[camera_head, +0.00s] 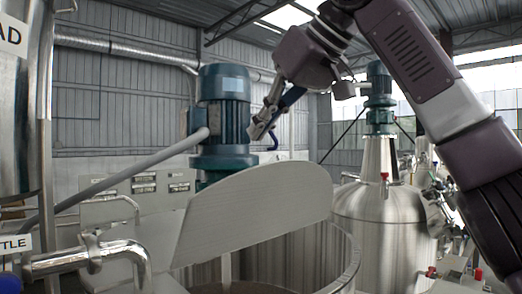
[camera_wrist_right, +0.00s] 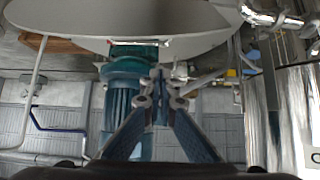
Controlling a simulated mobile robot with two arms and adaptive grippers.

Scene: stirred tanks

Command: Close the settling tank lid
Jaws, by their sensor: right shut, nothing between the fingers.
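The grey, half-round lid (camera_head: 262,212) stands raised and tilted over the open tank (camera_head: 338,262) in the head view. Its curved edge is uppermost, and brownish contents show below it in the tank. My right gripper (camera_head: 258,128) is above the lid, beside the blue-green motor. It is shut and empty, and in the picture a gap separates it from the lid's top edge. In the right wrist view, the fingers (camera_wrist_right: 160,92) come together at the tips, and a broad grey surface, seemingly the lid, fills the top. My left gripper is not in view.
The blue-green motor (camera_head: 224,112) stands directly behind the lid. A steel pipe (camera_head: 92,260) and a partly cut-off "TTLE" sign (camera_head: 16,243) are at lower left. Another steel tank (camera_head: 382,225) with its own motor stands at right, behind my right arm.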

